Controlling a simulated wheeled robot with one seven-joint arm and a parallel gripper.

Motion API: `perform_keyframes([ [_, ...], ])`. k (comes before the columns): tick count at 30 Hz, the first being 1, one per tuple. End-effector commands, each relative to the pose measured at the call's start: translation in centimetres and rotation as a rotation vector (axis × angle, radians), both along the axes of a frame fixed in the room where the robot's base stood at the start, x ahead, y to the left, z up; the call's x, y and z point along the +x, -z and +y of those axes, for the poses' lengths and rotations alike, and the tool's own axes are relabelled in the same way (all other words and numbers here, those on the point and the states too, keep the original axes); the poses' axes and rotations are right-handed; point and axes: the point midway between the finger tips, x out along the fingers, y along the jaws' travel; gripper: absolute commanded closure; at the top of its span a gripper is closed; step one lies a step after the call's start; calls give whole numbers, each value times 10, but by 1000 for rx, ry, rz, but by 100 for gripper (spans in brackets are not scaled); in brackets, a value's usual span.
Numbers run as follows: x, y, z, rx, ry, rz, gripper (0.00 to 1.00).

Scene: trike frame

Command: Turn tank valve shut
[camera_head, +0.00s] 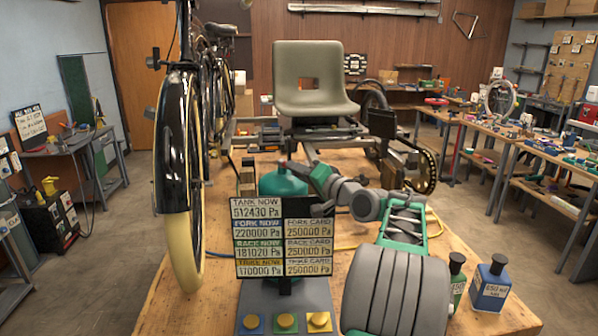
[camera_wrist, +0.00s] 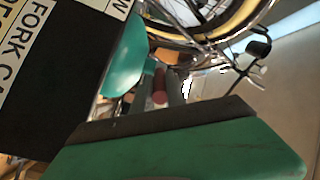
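The teal tank (camera_head: 283,181) stands on the bench behind the pressure display (camera_head: 283,240), which hides its lower part. A small red part, likely the valve handle (camera_head: 283,163), shows at its top. My gripper (camera_head: 306,170) reaches in from the right, close beside the tank top. In the wrist view the tank (camera_wrist: 124,58) is at upper left. The red handle (camera_wrist: 160,86) shows between two dark grey strips, likely my fingers. Whether they touch it is unclear. The tank reading on the display is 512430 Pa.
A black bicycle wheel (camera_head: 178,170) stands left of the tank. A trike frame with a grey seat (camera_head: 312,80) is behind it. Yellow buttons (camera_head: 285,321) sit below the display. Two small bottles, one blue (camera_head: 491,287), stand at the right bench edge.

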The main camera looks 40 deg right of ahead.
Motion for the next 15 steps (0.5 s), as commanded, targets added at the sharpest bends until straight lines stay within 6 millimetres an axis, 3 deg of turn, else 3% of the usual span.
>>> perform_keyframes([
  [3,0,2,0,3,-1,3,74],
  [11,-2,1,-1,1,3,1,74],
  [15,-21,2,-3,0,6,1,74],
])
